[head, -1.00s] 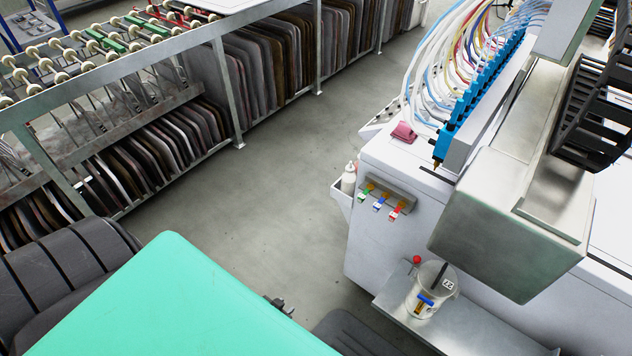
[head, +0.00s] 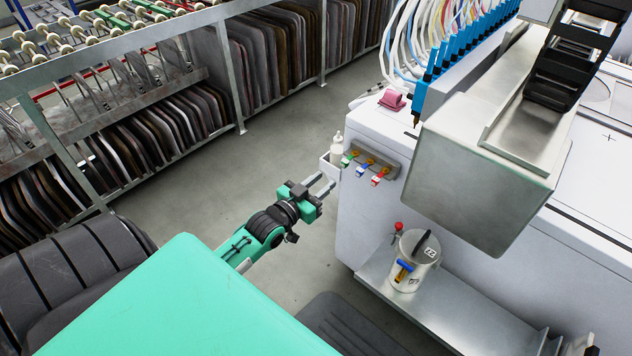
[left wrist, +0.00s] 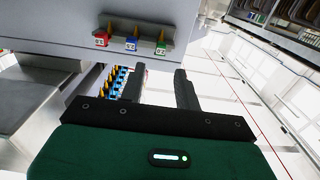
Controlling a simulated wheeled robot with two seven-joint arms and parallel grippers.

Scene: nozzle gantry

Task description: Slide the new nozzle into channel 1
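A row of blue nozzles (head: 470,45) with coloured hoses runs along the gantry; the nearest one has a brownish tip (head: 416,120). A grey holder (head: 374,158) on the white machine's end carries small pieces with green, blue and red tags; it also shows in the left wrist view (left wrist: 135,32). I cannot tell which piece is the new nozzle. A metal can (head: 424,250) on the low shelf has a blue and orange piece at its side. My left gripper (head: 325,186) is open and empty, left of and slightly below the holder, apart from it. My right gripper is out of view.
A large metal box (head: 485,170) overhangs the machine's front. A white bottle (head: 337,143) stands in a side tray near my left gripper, and a pink clip (head: 392,100) lies on top. Racks of screens (head: 150,140) stand left. The floor (head: 270,150) between is clear.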

